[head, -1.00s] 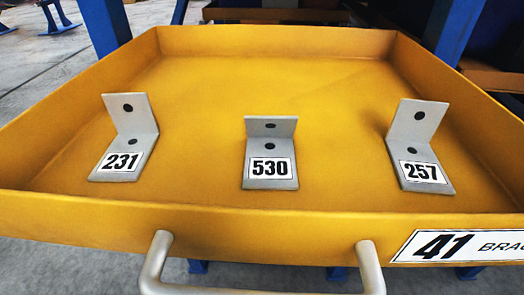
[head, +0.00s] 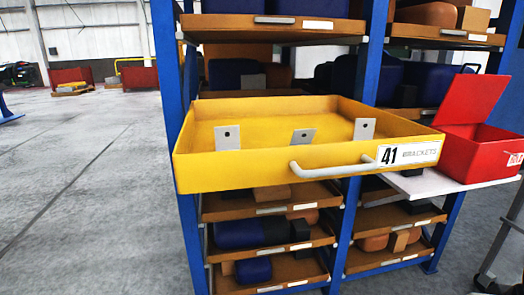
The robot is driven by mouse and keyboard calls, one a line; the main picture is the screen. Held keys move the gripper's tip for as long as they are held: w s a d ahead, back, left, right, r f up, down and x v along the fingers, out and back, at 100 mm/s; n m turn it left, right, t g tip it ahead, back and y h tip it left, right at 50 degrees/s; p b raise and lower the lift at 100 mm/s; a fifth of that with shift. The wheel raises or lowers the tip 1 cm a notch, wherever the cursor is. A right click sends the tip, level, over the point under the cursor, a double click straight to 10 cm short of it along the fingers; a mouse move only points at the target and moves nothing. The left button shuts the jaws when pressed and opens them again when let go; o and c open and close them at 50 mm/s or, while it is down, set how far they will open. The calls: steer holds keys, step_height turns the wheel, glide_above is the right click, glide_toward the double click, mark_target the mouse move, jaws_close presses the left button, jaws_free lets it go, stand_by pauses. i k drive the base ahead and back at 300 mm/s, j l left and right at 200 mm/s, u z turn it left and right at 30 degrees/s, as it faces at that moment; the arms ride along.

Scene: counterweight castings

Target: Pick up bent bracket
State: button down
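Three grey L-shaped brackets stand in the pulled-out yellow drawer (head: 230,182). The left bracket (head: 222,145), middle bracket (head: 296,138) and right bracket (head: 358,130) each show a plate with a dark hole. Their lower parts and number labels are hidden behind the drawer's front wall. The middle bracket's plate looks lower and more slanted than the other two. My gripper is not in the head view.
The drawer has a grey handle (head: 332,167) and a label reading 41 BRACKETS (head: 409,153). Blue shelving (head: 172,90) holds several loaded trays. An open red box (head: 476,158) stands on a white ledge (head: 425,183) at right. The floor at left (head: 75,190) is clear.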

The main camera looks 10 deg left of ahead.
mark_target(301, 136)
steer(key=i+l+u, duration=0.15)
steer(key=u, duration=0.3)
steer(key=i+l+u, duration=0.15)
steer(key=u, duration=0.3)
steer(key=i+l+u, duration=0.1)
steer(key=l+u, duration=0.2)
steer(key=u, duration=0.15)
steer(key=i+l, duration=0.1)
steer(key=l, duration=0.45)
steer(key=k+j+z, duration=0.2)
steer(key=k+j, duration=0.35)
